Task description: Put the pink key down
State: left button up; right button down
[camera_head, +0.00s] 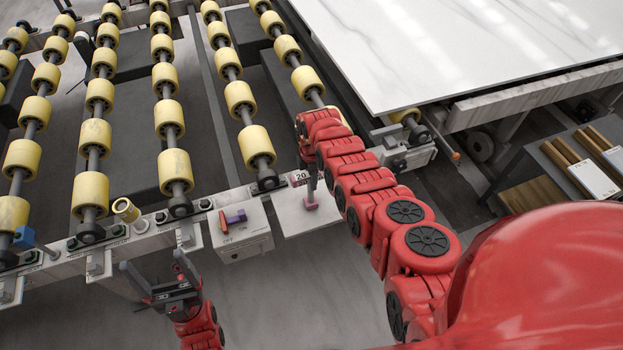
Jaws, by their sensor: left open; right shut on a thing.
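The pink key (311,204) is a small piece just below the dark fingers of my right gripper (309,184), over a white plate (325,220). My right gripper is shut on it. The arm hides part of the grip, and I cannot tell whether the key touches the plate. My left gripper (153,264) is open and empty, in front of the roller frame at the lower left.
A switch box (240,244) marked OFF and ON, with a red and purple switch (233,217), sits left of the plate. Rows of yellow rollers (174,170) fill the back left. A marble slab (450,50) lies at the upper right. Grey floor is clear at the lower middle.

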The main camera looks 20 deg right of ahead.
jog(key=shift+f, duration=0.1)
jog(key=c, duration=1)
grip_release()
jog(key=shift+f, duration=0.1)
jog(key=o, duration=0.5)
